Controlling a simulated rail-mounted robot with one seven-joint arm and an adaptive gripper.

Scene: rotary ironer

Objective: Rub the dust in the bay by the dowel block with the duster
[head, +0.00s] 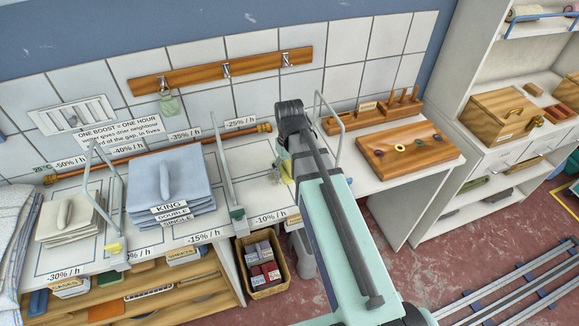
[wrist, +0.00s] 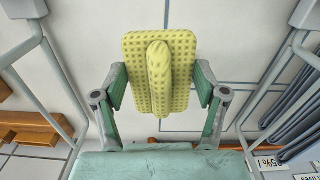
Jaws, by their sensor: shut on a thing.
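The duster, a yellow dotted pad with a raised ridge, shows in the wrist view (wrist: 181,75). My gripper (wrist: 158,88) is shut on it, with one green finger at each side. In the head view my gripper (head: 284,163) is over the bay (head: 257,178) marked -10% / h, and my arm hides much of it. The yellow duster (head: 288,173) shows only partly there. The dowel block (head: 376,115), wooden with upright pegs, stands right of the bay, beyond a metal divider.
Metal dividers (head: 227,170) (head: 340,125) flank the bay. Left of it is a stack of folded blue linen (head: 168,185). A crate of boxes (head: 262,268) stands below the bench edge.

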